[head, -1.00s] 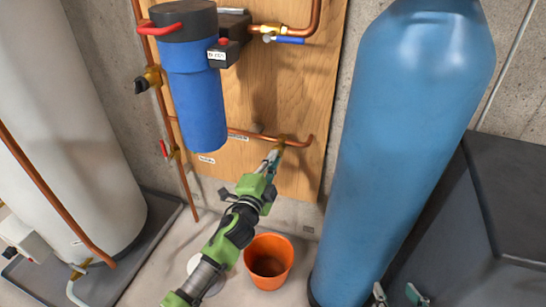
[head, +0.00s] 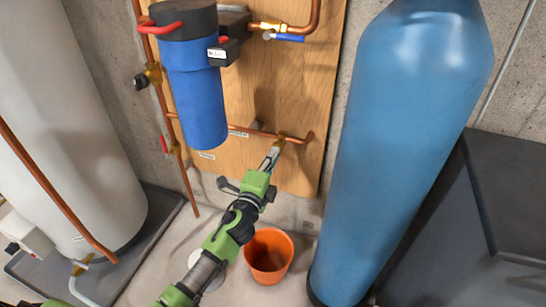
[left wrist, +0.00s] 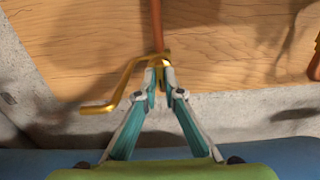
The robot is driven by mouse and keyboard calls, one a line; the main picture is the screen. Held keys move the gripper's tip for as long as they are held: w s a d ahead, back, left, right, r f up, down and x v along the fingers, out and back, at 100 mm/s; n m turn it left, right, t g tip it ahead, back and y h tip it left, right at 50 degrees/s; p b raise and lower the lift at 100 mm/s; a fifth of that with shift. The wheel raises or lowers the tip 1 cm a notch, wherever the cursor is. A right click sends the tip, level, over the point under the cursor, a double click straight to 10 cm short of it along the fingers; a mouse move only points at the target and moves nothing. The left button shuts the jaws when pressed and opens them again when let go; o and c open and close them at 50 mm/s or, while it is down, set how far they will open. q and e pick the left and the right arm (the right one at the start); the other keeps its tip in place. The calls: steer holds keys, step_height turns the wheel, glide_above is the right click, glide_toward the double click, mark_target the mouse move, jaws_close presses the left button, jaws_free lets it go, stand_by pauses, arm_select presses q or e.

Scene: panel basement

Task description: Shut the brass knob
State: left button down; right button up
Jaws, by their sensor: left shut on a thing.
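A small brass tap (head: 282,139) sits on the horizontal copper pipe low on the wooden panel. In the left wrist view its brass body (left wrist: 161,60) is at the end of a copper pipe, and a bent brass arm (left wrist: 100,107) reaches out to the left. My left gripper (head: 274,153) reaches up to the tap from below. In the left wrist view its fingertips (left wrist: 160,76) are closed together on the brass knob, which they largely hide. My right gripper is not in view.
A blue filter housing (head: 196,95) hangs left of the tap. A tall blue tank (head: 400,150) stands to the right. An orange bucket (head: 268,268) is on the floor below. A white tank (head: 60,120) stands at the left.

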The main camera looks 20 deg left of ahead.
arm_select(q)
steer(key=shift+f, duration=0.1)
steer(key=c, duration=2.2)
jaws_free()
steer(key=shift+o, duration=0.2)
steer(key=s, duration=1.2)
steer(key=shift+a, duration=0.2)
